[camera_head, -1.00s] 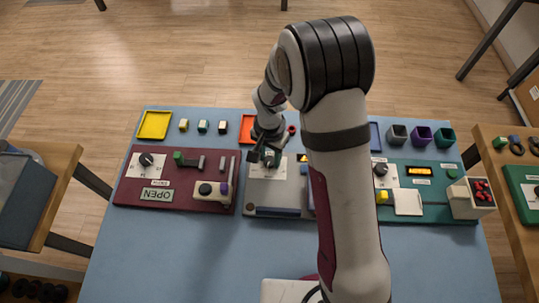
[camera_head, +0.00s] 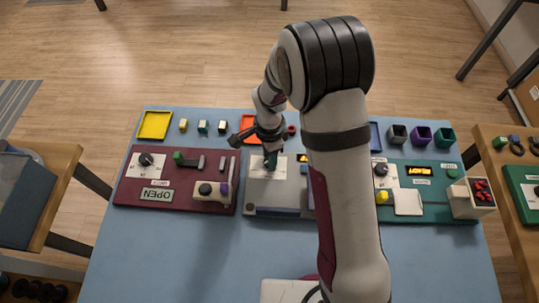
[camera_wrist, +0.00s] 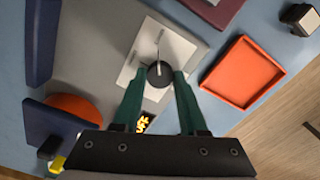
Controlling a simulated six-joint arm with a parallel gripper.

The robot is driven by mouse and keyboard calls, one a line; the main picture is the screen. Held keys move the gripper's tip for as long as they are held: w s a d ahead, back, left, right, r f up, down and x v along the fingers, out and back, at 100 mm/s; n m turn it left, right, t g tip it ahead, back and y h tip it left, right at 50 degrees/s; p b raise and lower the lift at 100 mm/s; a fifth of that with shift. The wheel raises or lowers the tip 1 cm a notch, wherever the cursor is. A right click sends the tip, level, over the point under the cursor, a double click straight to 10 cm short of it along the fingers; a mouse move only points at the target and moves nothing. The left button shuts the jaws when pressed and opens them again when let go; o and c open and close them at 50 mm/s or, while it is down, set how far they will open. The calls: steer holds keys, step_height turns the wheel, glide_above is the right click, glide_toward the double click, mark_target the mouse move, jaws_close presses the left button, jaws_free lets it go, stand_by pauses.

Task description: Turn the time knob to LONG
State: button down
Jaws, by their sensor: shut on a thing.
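A round dark knob (camera_wrist: 160,76) with a pale pointer line sits on a white card (camera_wrist: 185,47) on the grey panel (camera_wrist: 92,60). My gripper (camera_wrist: 159,82) has its two green fingers on either side of this knob and is shut on it. In the wrist view the pointer line points up, away from my gripper's body. In the head view my gripper (camera_head: 270,165) points down at the white card of the middle grey panel (camera_head: 258,200). The card's markings are too small or hidden to read, so I cannot tell the LONG mark.
A maroon panel (camera_head: 130,195) with another knob (camera_head: 146,160) lies left. A teal panel (camera_head: 440,213) with a knob (camera_head: 381,169) and lit display (camera_head: 419,170) lies right. An orange tray (camera_wrist: 243,73) is beside the grey panel. The blue table front (camera_head: 180,260) is clear.

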stand_by(0.3)
steer(key=shift+c, duration=2.2)
jaws_free()
step_height(320, 180, up, 16)
steer(key=shift+f, duration=0.1)
steer(key=s+d+r+n+y, duration=0.1)
steer(key=s+d+r+n, duration=0.1)
steer(key=s, duration=0.9)
steer(key=s+d+r+n, duration=0.2)
steer(key=s+d+n, duration=0.3)
steer(key=s, duration=0.7)
steer(key=shift+d+y, duration=0.4)
steer(key=shift+d, duration=0.65)
